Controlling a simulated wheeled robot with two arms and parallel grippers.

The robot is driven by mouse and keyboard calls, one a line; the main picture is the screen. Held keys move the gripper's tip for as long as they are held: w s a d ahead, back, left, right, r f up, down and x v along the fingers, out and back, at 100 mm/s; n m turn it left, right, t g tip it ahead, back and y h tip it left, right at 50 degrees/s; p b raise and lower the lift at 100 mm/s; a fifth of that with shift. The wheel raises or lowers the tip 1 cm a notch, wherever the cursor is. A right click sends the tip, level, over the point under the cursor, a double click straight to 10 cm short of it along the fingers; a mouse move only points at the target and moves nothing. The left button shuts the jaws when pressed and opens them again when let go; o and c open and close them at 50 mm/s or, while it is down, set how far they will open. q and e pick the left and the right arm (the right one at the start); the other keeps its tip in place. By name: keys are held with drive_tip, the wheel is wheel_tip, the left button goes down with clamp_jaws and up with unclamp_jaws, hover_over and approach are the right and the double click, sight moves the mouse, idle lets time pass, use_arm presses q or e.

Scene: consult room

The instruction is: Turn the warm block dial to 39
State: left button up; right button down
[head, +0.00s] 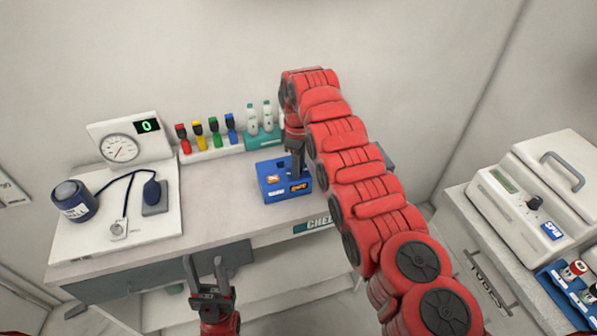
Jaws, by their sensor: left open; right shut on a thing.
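The warm block (270,190) is a small blue box on the bench, with orange and white labels on its top and front. My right gripper (296,172) points down onto the right part of its top. It is shut on the dial, which its fingers hide. I cannot read the dial's setting. My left gripper (206,272) is open and empty, in front of the bench's front edge and well away from the block.
Left on the bench (215,225) stand a gauge with a green 0 display (130,140) and a blood-pressure cuff (75,202). Coloured bottles (213,130) and a teal rack (262,138) are behind. A centrifuge (535,195) and tube rack (565,290) are at right.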

drive_tip(key=m+b, duration=0.3)
drive_tip(key=shift+f+m, duration=0.15)
drive_tip(key=shift+m, duration=0.25)
drive_tip(key=shift+m+b, duration=0.35)
drive_tip(key=shift+m, duration=0.55)
drive_tip(key=m, duration=0.2)
drive_tip(key=shift+m, duration=0.4)
drive_tip(key=m, duration=0.5)
drive_tip(key=shift+r, duration=0.2)
drive_tip(key=m, duration=0.6)
drive_tip(key=shift+m, duration=0.4)
drive_tip(key=c, duration=0.7)
unclamp_jaws()
drive_tip(key=shift+o, duration=0.2)
